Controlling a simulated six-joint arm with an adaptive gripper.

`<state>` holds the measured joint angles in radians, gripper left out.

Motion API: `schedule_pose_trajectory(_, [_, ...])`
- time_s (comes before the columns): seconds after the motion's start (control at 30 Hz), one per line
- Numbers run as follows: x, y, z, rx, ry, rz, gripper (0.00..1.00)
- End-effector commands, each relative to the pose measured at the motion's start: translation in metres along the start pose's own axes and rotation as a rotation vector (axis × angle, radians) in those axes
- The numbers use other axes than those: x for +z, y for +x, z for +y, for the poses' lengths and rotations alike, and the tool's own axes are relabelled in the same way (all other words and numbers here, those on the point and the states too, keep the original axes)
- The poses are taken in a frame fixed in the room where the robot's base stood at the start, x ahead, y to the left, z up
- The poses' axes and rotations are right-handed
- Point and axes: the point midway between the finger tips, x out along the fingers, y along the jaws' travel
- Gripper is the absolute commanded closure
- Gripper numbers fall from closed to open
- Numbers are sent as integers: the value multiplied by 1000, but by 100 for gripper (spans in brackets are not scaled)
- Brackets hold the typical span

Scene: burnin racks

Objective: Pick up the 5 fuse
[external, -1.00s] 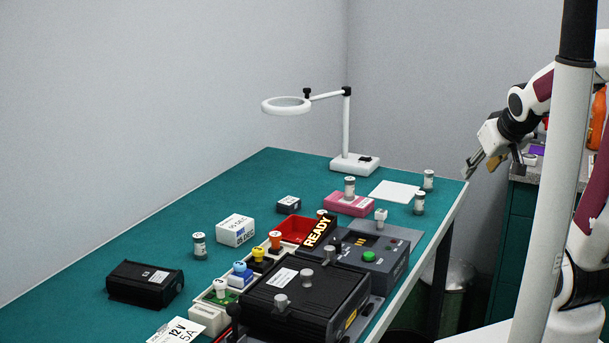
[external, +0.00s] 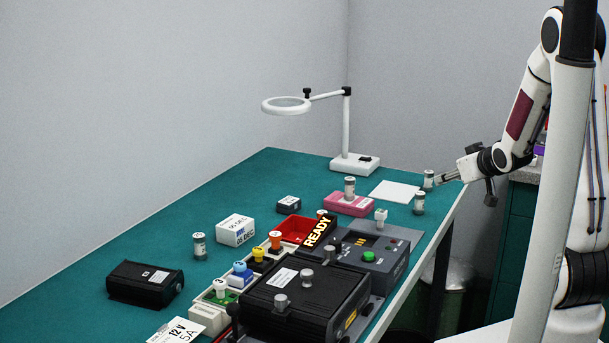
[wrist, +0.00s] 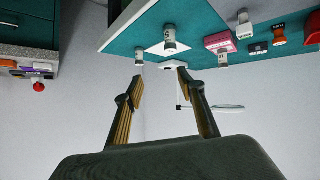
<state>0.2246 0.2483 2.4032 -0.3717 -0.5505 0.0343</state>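Several grey-capped cylindrical fuses with pale labels stand upright; I cannot read which is the 5. In the external view, one fuse (external: 429,179) is at the far right corner of the table, another (external: 419,203) just in front of it, one (external: 350,188) on a pink box (external: 347,205), and one (external: 199,245) at the left. My gripper (external: 438,180) is beside the far corner fuse, low over the table edge. In the wrist view my gripper (wrist: 160,75) is open and empty, with one fuse (wrist: 139,57) beyond the left fingertip and another (wrist: 170,40) above the gap.
A white magnifier lamp (external: 346,130) stands at the back, near a white sheet (external: 395,191). The grey tester (external: 374,254) with a READY sign and a large black box (external: 305,292) fill the front. A black box (external: 145,286) lies at left.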

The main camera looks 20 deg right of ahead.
Motion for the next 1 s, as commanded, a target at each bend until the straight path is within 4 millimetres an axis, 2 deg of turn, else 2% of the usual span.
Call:
schedule_pose_trajectory(0.2, [14, 29, -3, -41, 8, 64, 61])
schedule_pose_trajectory(0.5, [33, 58, -11, -102, 38, 163, 61])
schedule_pose_trajectory(0.7, [46, 70, -17, -137, 66, 224, 61])
schedule_pose_trajectory(1.0, [52, 75, -20, -158, 85, 264, 61])
